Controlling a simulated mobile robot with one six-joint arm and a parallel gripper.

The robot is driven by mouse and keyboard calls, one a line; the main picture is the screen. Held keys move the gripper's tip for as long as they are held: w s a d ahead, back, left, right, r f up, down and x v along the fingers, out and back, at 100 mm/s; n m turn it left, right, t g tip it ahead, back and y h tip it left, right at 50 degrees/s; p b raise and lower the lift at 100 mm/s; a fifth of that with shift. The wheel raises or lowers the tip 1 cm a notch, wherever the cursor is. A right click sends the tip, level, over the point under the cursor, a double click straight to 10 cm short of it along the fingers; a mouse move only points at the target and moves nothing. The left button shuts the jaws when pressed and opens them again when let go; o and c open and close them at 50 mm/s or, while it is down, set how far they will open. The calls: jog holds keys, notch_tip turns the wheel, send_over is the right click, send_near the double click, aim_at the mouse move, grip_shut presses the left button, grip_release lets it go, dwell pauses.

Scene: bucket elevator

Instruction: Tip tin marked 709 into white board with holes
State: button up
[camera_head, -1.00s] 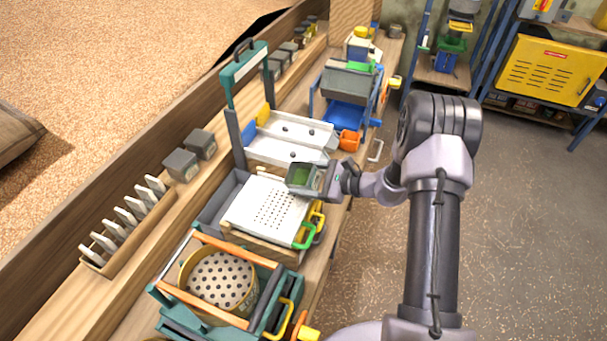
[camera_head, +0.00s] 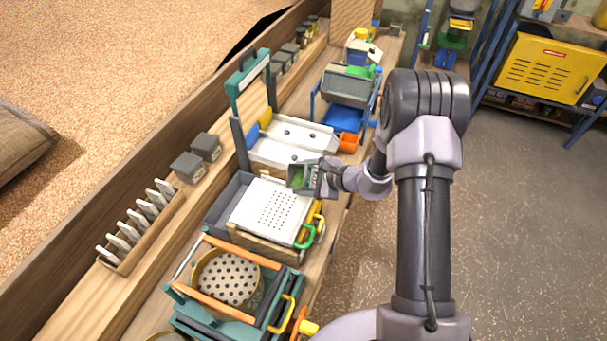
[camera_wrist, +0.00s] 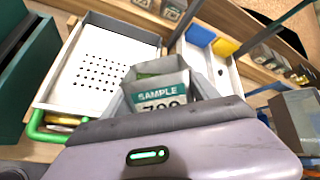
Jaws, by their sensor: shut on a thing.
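The tin marked 709 (camera_wrist: 160,92) is a grey square tin with a "SAMPLE" label in the wrist view, with something green inside. In the head view the tin (camera_head: 299,178) is tilted, its open mouth facing left and up. My gripper (camera_head: 318,180) is shut on it from the right. The white board with holes (camera_head: 268,210) lies in a grey tray with a green handle, just below and left of the tin. The board (camera_wrist: 98,72) also shows at left in the wrist view. No material shows on the board.
A white two-lane chute (camera_head: 290,140) stands behind the board. A round sieve (camera_head: 228,279) in a teal frame stands in front. A rack of white tags (camera_head: 138,222) and two grey tins (camera_head: 196,158) are at left.

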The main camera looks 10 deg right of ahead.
jog(key=shift+a+r+n+h+p, duration=0.25)
jog(key=shift+r+n+h+p, duration=0.05)
jog(key=shift+r+h+p, duration=0.3)
jog(key=shift+s+a+r+n+h, duration=0.2)
jog(key=shift+a+n+h, duration=0.25)
jog(key=shift+h, duration=0.35)
jog(key=shift+d+b, duration=0.1)
jog(key=shift+b, duration=1)
jog(key=shift+n+h+b, duration=0.25)
jog(key=shift+h+b, duration=0.05)
jog(key=shift+h, duration=0.1)
jog(key=shift+a+r+b, duration=0.1)
jog(key=shift+a+b, duration=0.1)
jog(key=shift+b, duration=0.65)
jog(key=shift+a+r+n+h+b, duration=0.15)
jog(key=shift+n+h+b, duration=0.25)
jog(key=shift+b, duration=0.8)
jog(key=h+b, duration=0.1)
jog(key=b, duration=0.4)
jog(key=a+h+b, duration=0.1)
jog(key=b, duration=0.5)
jog(key=shift+s+r+n+t, duration=0.1)
jog(key=shift+r+n+t, duration=0.2)
jog(key=shift+r+n, duration=0.1)
